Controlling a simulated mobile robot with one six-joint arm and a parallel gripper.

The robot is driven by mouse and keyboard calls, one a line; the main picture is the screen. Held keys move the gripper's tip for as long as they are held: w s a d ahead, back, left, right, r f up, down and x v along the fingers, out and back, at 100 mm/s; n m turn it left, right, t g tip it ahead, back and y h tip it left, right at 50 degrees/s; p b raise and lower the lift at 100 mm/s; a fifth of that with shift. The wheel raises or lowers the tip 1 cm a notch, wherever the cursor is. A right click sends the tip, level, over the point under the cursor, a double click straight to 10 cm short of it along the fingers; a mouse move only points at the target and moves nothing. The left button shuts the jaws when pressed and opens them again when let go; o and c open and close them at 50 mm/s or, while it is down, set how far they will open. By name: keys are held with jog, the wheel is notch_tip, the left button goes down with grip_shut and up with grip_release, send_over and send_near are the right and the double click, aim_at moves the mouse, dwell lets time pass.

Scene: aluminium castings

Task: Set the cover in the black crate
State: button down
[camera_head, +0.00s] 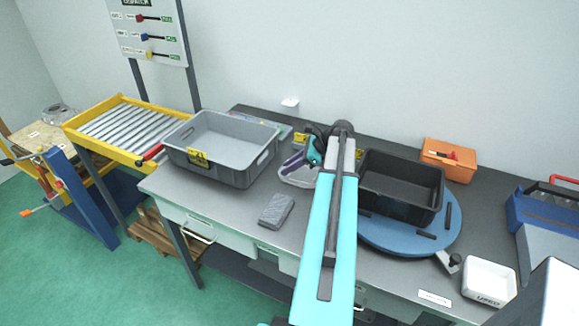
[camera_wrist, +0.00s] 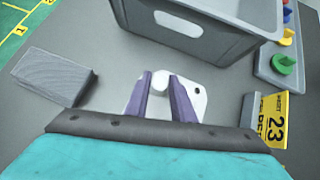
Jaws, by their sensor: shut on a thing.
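The cover, a pale flat casting with a round boss and a small hole (camera_wrist: 197,98), is in my gripper (camera_wrist: 161,82). The purple fingers are shut on its boss. In the head view, my gripper (camera_head: 293,163) is over the table between the two crates, with the cover (camera_head: 296,179) at its fingertips. I cannot tell whether the cover touches the table. The black crate (camera_head: 407,210) is right of my arm, on a round blue turntable (camera_head: 385,236). It looks empty; my arm is close to its left side.
A grey crate (camera_head: 215,171) stands left of my gripper and also shows in the wrist view (camera_wrist: 190,30). A grey block (camera_head: 277,209) lies in front. An orange box (camera_head: 449,160) is behind the black crate, and a white tray (camera_head: 489,281) is at front right.

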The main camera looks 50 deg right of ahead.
jog(key=c, duration=1.5)
grip_release()
jog(key=b+v, duration=0.3)
jog(key=v, duration=0.9)
